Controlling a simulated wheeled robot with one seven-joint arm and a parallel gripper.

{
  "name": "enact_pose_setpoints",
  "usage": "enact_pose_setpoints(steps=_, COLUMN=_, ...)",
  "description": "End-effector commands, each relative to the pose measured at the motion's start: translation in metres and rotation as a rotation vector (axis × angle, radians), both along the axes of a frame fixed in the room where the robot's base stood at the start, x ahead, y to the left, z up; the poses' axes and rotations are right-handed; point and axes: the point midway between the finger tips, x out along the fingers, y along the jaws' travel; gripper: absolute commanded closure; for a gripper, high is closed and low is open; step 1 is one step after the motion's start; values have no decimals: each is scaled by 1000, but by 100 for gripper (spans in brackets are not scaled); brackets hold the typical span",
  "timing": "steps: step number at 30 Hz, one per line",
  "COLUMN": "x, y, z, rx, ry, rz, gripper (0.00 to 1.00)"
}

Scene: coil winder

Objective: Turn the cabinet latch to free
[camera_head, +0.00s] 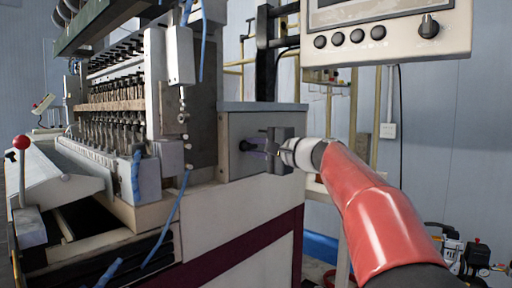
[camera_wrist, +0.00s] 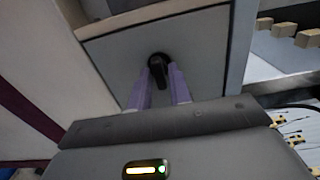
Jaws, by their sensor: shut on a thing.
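The cabinet (camera_head: 235,124) is the grey box on the end of the coil winder, and its grey door panel (camera_wrist: 205,55) fills the middle of the wrist view. The latch (camera_wrist: 158,68) is a small black handle on that panel. In the head view the latch (camera_head: 245,146) shows as a dark knob at the left of the fingertips. My gripper (camera_head: 254,147) reaches the panel from the right. In the wrist view my gripper (camera_wrist: 160,80) has its two purple fingers on either side of the latch, shut on it. The fingers hide part of the latch's lower end.
A control panel (camera_head: 385,30) with several black knobs hangs above my arm. The winding machine (camera_head: 115,110) stands at the left, with a red-knobbed lever (camera_head: 21,142). Blue hoses hang in front of it. A yellow pipe frame stands behind.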

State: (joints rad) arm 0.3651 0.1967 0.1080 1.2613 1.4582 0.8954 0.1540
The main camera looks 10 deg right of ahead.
Motion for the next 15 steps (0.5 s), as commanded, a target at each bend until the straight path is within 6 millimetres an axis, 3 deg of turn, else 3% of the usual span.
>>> enact_pose_setpoints(steps=12, x=0, y=-1, z=-1, rx=7, ry=5, rz=-2, gripper=100)
enact_pose_setpoints(steps=13, x=0, y=-1, z=-1, rx=6, ry=6, rz=-2, gripper=79)
enact_pose_setpoints(steps=15, x=0, y=-1, z=-1, rx=6, ry=6, rz=-2, gripper=70)
